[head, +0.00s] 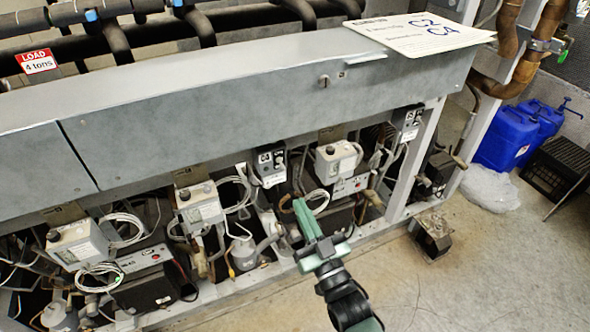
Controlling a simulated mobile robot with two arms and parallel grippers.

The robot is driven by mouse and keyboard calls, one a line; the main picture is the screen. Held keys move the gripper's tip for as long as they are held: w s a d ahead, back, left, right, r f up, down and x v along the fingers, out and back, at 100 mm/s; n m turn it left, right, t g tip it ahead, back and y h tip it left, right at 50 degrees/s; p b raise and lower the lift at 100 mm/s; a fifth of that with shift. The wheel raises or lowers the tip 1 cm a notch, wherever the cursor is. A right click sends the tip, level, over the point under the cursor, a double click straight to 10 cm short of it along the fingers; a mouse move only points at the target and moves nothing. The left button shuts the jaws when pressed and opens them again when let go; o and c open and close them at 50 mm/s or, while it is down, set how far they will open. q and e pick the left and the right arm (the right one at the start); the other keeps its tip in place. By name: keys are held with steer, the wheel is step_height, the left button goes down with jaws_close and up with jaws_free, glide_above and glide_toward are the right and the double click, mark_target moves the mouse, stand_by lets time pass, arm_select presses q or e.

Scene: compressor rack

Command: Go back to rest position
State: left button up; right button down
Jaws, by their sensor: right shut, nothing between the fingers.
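My right gripper (305,215) is green and sits in front of the lower part of the compressor rack (230,100), right of the picture's middle. Its fingers point up and away, toward the white coiled cables and control boxes. The fingers are together with nothing visible between them. I cannot tell whether the tip touches the parts behind it. My right arm comes in from the bottom edge. My left gripper and left arm are not in the picture.
Grey control boxes (200,206) and cables line the rack's open lower bay. A small metal box (433,236) stands on the floor to the right. Blue jugs (505,138) and a black crate (556,167) stand at the far right. The floor (480,280) at lower right is clear.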

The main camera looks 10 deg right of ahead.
steer(key=s+d+f+g+h, duration=0.1)
steer(key=s+d+f+g, duration=0.2)
steer(key=f, duration=0.9)
steer(key=s+d+f+g+h, duration=0.1)
steer(key=s+f+g, duration=0.3)
steer(key=f, duration=0.8)
steer(key=s+d+f+g+h, duration=0.2)
steer(key=s+f+g, duration=0.15)
steer(key=f, duration=0.85)
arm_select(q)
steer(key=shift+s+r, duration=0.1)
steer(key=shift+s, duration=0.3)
arm_select(e)
steer(key=s+d+f+g+h, duration=0.1)
steer(key=s+d+f+g, duration=0.2)
steer(key=s+f, duration=0.3)
steer(key=s+d+f+g, duration=0.3)
steer(key=s+f, duration=0.3)
steer(key=s, duration=1)
steer(key=s+d+f+m+g+h, duration=0.1)
steer(key=s+d+f+g, duration=0.2)
steer(key=s, duration=0.9)
step_height(320, 180, down, 4)
steer(key=shift+d+r+h, duration=0.1)
steer(key=shift+d+h, duration=0.2)
steer(key=shift+d, duration=0.5)
